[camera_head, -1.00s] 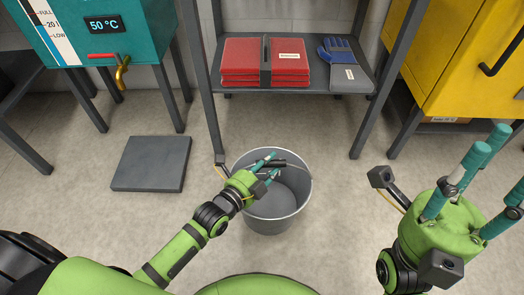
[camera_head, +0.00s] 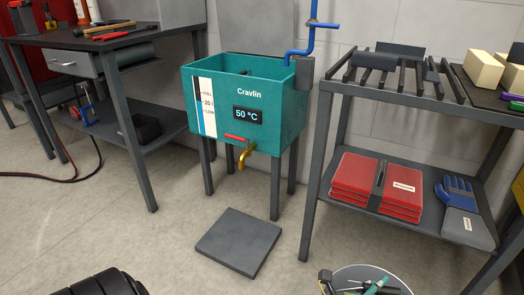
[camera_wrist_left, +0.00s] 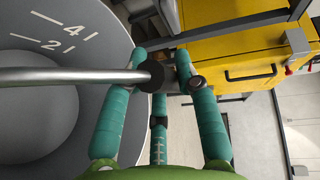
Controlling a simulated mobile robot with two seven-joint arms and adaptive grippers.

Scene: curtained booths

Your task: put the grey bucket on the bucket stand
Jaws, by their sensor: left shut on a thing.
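The grey bucket (camera_head: 341,277) shows only its rim and part of its inside at the bottom edge of the head view. My left gripper (camera_head: 372,286) is over it there. In the left wrist view, the gripper (camera_wrist_left: 168,78) is shut on the bucket's metal handle, at its dark grip. The bucket's grey inside (camera_wrist_left: 45,110) has white level marks and looks empty. A low dark grey square slab (camera_head: 239,242), which looks like the bucket stand, lies bare on the floor below the tap, left of the bucket. My right gripper is out of view.
A teal tank (camera_head: 270,105) with a brass tap (camera_head: 245,158) and red lever stands on legs behind the slab. A shelf rack (camera_head: 330,150) with red cases (camera_head: 352,177) and gloves (camera_head: 460,190) stands right. A workbench (camera_head: 120,45) is left. Floor between bucket and slab looks clear.

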